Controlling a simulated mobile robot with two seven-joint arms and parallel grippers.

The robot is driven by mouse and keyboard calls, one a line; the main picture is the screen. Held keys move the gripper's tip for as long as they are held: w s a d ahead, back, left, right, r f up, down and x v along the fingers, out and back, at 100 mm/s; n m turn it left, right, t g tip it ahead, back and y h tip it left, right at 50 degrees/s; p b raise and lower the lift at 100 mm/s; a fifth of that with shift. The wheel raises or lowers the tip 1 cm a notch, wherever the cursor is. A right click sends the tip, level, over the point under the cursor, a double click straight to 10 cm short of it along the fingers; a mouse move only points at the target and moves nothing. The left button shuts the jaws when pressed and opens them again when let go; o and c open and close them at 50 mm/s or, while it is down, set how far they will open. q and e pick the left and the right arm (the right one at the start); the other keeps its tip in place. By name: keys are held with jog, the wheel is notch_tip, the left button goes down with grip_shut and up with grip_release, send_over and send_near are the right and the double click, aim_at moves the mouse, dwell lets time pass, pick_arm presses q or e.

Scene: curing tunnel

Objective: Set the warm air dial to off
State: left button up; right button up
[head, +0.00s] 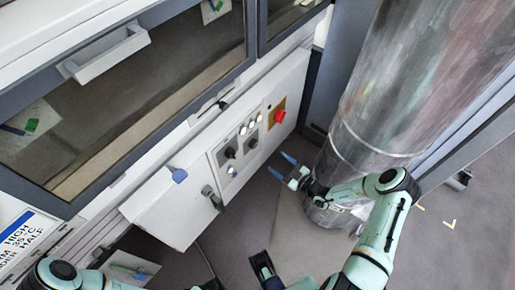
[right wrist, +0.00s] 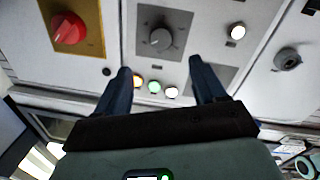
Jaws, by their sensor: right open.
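The white control panel (head: 262,115) carries two dark dials on grey plates, the near dial (head: 230,152) and the far dial (head: 252,143). The far dial also shows in the right wrist view (right wrist: 160,38), just beyond the fingertips and roughly between them. The other dial's plate (right wrist: 228,80) is partly covered there by the right-hand finger. Labels are unreadable, so I cannot tell which dial is warm air or its setting. My right gripper (head: 281,165) is open and empty, its blue fingers facing the panel, apart from the dials.
A red knob (head: 279,116) on a yellow plate sits beside the far dial. Small lamps (right wrist: 154,87) and a round lock (right wrist: 287,58) are on the panel. A large metal duct (head: 385,90) stands close to my right arm.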

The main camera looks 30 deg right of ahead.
aim_at(256, 145)
jog(key=b+x, duration=0.1)
jog(key=x, duration=1)
jog(key=shift+a, duration=0.2)
jog(key=c, duration=1.1)
